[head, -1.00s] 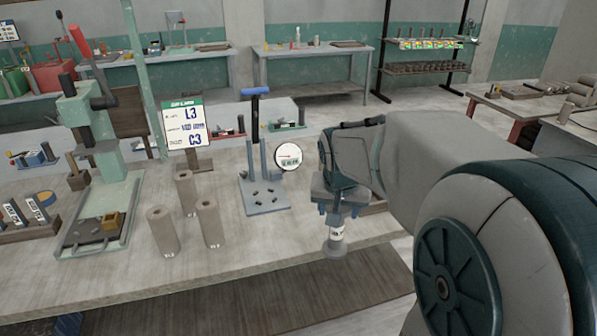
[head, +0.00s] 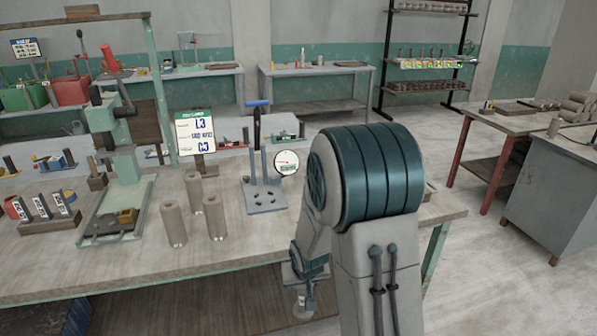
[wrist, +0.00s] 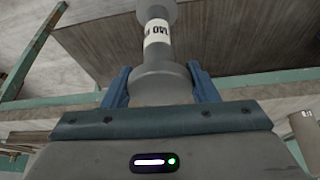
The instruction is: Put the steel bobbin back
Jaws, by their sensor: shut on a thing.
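My gripper (wrist: 160,90) is shut on a grey steel bobbin (wrist: 155,72). In the wrist view, the blue fingers clasp one wide end, and the narrower neck with a white printed label points away. Only part of the label can be read. In the head view, my gripper (head: 305,272) hangs low by the bench's front edge, left of my forearm. The bobbin (head: 303,308) hangs below it, apart from the bench top. My arm hides part of the bench's right side.
The workbench (head: 110,275) carries several brown-grey cylinders (head: 215,217), a dial gauge (head: 287,162), an L3/C3 sign (head: 196,135), a green press (head: 128,135) and a wooden block (head: 50,224) with labelled pieces. A tagged shelf rack (head: 425,64) stands at the back.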

